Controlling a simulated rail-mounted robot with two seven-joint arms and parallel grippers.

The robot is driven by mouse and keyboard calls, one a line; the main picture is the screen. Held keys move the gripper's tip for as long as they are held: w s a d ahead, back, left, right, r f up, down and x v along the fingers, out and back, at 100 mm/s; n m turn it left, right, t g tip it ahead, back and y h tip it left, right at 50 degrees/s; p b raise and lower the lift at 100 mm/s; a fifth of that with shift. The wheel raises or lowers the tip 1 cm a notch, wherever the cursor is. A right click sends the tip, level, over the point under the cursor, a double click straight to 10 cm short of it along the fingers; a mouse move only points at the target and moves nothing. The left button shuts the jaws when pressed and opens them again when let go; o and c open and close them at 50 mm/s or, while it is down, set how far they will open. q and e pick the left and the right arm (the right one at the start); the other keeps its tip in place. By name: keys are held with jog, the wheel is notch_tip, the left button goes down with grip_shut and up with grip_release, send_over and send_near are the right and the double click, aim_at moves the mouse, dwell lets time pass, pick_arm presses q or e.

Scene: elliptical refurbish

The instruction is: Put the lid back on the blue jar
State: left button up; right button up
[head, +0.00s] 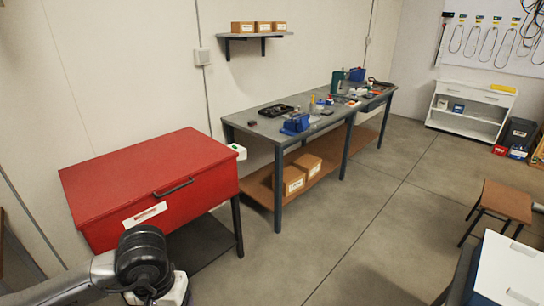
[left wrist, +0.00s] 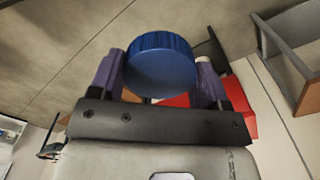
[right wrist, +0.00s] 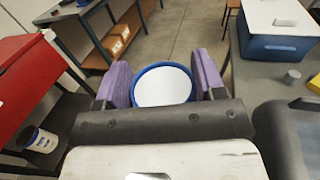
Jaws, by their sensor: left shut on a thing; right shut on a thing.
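My left gripper (left wrist: 160,78) is shut on a round blue ribbed lid (left wrist: 161,62) in the left wrist view, with a purple finger at each side of it. My right gripper (right wrist: 160,88) is shut on a round thing with a blue rim and a white inner face, which looks like the blue jar (right wrist: 162,67) seen end-on. Its depth and side wall are mostly hidden. The lid and the jar are apart, each in its own gripper. Neither gripper's fingers can be made out in the head view, where part of my arm shows at bottom left.
A red cabinet (head: 150,180) stands at left. A long grey workbench (head: 262,128) with several small items runs along the wall. The floor between is clear.

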pick_arm(q)
jog(key=s+r+p, duration=0.4)
jog(key=r+p, duration=1.2)
jog(key=s+r+p, duration=0.4)
jog(key=r+p, duration=1.1)
jog(key=p, duration=0.2)
jog(key=shift+r, duration=0.4)
pick_arm(e)
notch_tip(320, 180, up, 29)
jog(key=w+a+f+n+t+y, duration=0.1)
jog(key=w+a+f+n+y, duration=0.1)
jog(key=a+n+y, duration=0.6)
jog(key=a+y, duration=0.4)
jog(key=a, duration=0.2)
jog(key=shift+w+a+f+t+y, duration=0.15)
jog(key=shift+a+t+y, duration=0.15)
jog(key=shift+a+t, duration=0.1)
